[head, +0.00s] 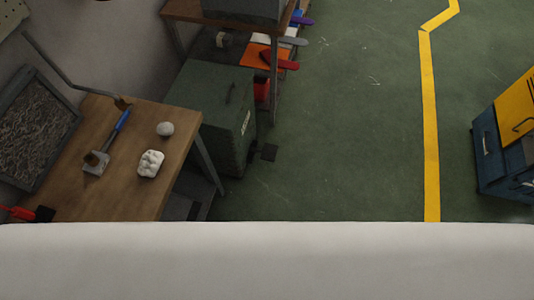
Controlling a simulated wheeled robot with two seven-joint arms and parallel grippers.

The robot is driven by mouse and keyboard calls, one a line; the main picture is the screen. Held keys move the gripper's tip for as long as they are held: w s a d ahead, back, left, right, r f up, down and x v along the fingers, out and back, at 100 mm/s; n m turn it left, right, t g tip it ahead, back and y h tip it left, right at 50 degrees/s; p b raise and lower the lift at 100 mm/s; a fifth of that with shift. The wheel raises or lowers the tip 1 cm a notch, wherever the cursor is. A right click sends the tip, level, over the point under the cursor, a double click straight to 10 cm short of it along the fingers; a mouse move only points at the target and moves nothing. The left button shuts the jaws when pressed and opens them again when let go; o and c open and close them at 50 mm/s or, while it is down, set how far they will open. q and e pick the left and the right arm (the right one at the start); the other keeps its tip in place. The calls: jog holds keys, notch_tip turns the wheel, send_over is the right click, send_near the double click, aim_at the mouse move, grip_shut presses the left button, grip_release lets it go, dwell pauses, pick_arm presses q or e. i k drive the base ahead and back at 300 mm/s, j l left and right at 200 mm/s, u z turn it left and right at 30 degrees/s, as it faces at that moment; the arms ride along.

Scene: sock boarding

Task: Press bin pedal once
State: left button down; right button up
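A dark green box-shaped bin (212,105) stands on the floor between the wooden bench and a shelf unit. A small dark flat piece (269,152), which looks like its pedal, sticks out low at the bin's right side, near the floor. The top of the bin looks closed. Neither of my grippers shows in the head view. I cannot tell whether anything touches the pedal.
A wooden bench (150,200) at the left holds a hammer (122,122), a grey ball (165,129) and a white lumpy object (150,163). A blue-and-yellow cabinet (490,160) stands at the right. Green floor (340,130) with a yellow line (430,120) is clear between.

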aim_at(269, 152)
jog(key=i+l+u, duration=0.15)
jog(key=u, duration=0.2)
jog(key=i+l+u, duration=0.2)
jog(key=u, duration=0.2)
jog(key=i+l+u, duration=0.1)
jog(key=l+u, duration=0.25)
jog(key=i+l, duration=0.15)
jog(key=l, duration=0.25)
jog(key=i+l+u, duration=0.1)
jog(key=l, duration=0.3)
jog(key=i+l, duration=0.15)
jog(key=l, duration=0.3)
jog(key=i+l+u, duration=0.1)
jog(key=l, duration=0.3)
jog(key=i+l, duration=0.15)
jog(key=l, duration=0.25)
jog(key=u, duration=0.05)
